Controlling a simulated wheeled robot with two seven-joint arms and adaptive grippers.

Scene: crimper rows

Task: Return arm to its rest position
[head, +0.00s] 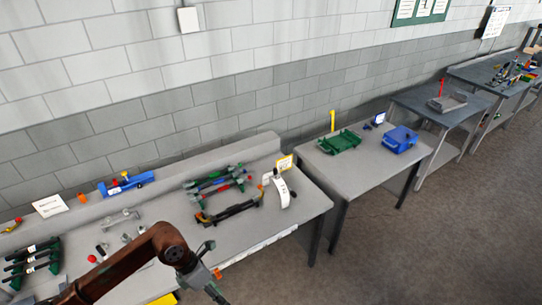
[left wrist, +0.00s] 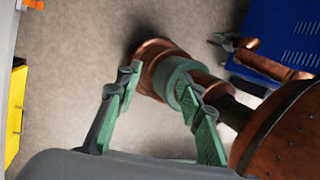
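My left arm (head: 135,262) is copper coloured and reaches in from the lower left of the head view, in front of the near bench. Its wrist bends downward, and the left gripper (head: 214,288) hangs by the bench's front edge. In the left wrist view the left gripper (left wrist: 160,80) is open, its two green-padded fingers apart with nothing held between them. Copper parts of my own body show behind the fingers. What looks like my right gripper (left wrist: 226,40) is small at the top right of that view; its opening is unclear.
The near grey bench (head: 290,222) holds green racks (head: 35,262), a crimper rack (head: 215,182) and a blue tool holder (head: 125,183). A farther table has a green tray (head: 339,142) and a blue bin (head: 400,139). Open floor (head: 400,250) lies at the right.

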